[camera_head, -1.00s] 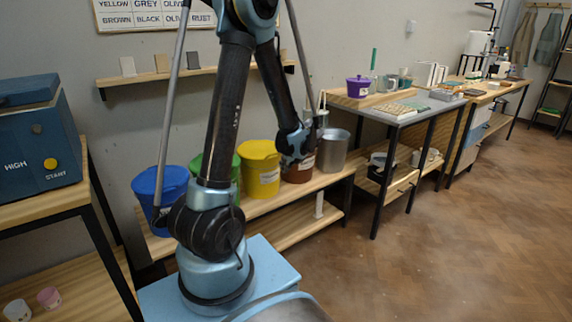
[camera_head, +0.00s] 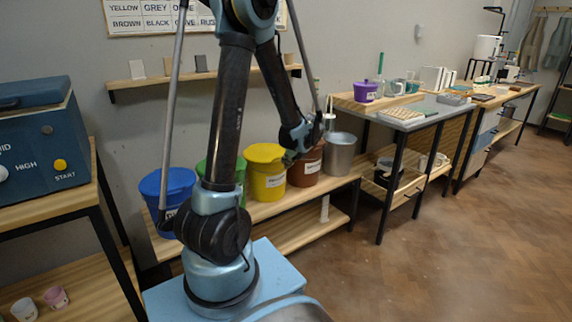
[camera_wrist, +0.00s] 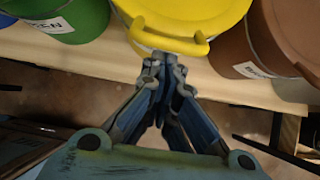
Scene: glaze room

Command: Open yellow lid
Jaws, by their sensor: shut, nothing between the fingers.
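The yellow bucket (camera_head: 267,182) stands on the wooden bench between the green and brown buckets. Its yellow lid (camera_head: 265,153) is on top; in the wrist view the lid (camera_wrist: 185,14) has a raised handle bar (camera_wrist: 168,40) at its near edge. My gripper (camera_head: 290,157) is at the right front of the yellow bucket in the head view. In the wrist view my gripper (camera_wrist: 163,62) is shut and empty, its tips just below the handle bar in the picture. I cannot tell whether they touch it.
The green bucket (camera_wrist: 75,18) is at left and the brown bucket (camera_wrist: 268,45) at right, both close. A blue bucket (camera_head: 166,185) and a metal pot (camera_head: 340,155) stand at the bench's ends. A blue machine (camera_head: 38,135) is at far left. Floor at right is clear.

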